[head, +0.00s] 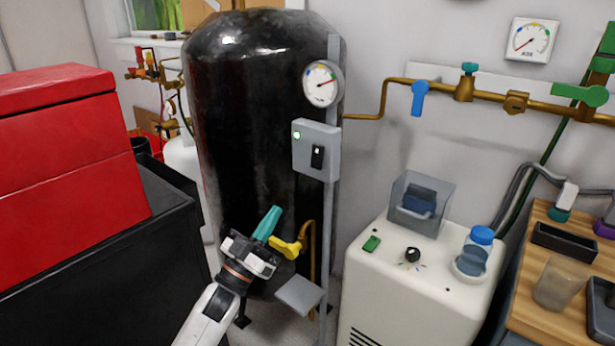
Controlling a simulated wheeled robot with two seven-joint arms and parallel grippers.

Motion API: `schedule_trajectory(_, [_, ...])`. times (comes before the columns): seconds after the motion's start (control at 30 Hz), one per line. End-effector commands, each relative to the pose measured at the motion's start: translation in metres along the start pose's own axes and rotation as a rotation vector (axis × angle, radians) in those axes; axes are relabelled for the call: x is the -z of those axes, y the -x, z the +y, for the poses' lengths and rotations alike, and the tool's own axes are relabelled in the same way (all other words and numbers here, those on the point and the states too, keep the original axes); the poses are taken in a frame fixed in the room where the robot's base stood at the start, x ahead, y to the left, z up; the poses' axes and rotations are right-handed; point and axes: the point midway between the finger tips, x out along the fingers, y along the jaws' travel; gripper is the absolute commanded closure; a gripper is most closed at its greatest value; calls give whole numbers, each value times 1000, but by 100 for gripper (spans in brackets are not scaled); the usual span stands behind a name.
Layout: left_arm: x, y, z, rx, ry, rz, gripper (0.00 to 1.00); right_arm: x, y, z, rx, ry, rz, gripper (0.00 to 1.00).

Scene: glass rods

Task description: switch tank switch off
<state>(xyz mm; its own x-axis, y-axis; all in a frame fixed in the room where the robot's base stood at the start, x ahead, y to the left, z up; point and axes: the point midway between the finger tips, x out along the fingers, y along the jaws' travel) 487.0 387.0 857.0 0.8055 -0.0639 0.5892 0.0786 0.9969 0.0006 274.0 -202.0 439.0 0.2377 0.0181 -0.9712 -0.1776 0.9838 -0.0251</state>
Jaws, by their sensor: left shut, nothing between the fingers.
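The tank switch (317,156) is a small black rocker on a grey box (312,135), fixed to the post in front of the big black tank (245,110). My left gripper (268,222) is below and to the left of the switch box, in front of the lower tank. Its teal fingers are together, with nothing between them, and point up and right. It is apart from the box. My right gripper is not in the picture.
A round gauge (322,83) sits above the box. A white machine (420,275) stands at the right, and a red chest (70,130) at the left.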

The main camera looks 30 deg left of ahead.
Motion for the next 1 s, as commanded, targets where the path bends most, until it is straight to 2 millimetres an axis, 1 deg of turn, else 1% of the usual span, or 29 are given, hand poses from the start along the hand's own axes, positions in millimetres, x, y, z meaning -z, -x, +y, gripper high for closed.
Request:
schedule_trajectory(0.17, [0,-15,0,1,1,-2,100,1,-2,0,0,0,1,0])
schedule_trajectory(0.27, [-1,-33,0,1,-1,-4,100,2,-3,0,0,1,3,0])
schedule_trajectory(0.5, [-1,-85,0,1,-1,-3,100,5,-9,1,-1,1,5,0])
schedule_trajectory(0.6, [-1,-104,0,1,-1,-2,100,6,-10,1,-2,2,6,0])
schedule_trajectory(0.63, [6,-106,0,-2,1,-1,100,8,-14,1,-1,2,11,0])
schedule_trajectory(0.7, [15,-113,1,-2,1,1,100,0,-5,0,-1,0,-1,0])
schedule_trajectory(0.8, [23,-121,0,-2,2,1,100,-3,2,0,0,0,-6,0])
schedule_trajectory(1.0, [29,-128,0,-1,0,2,100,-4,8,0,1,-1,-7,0])
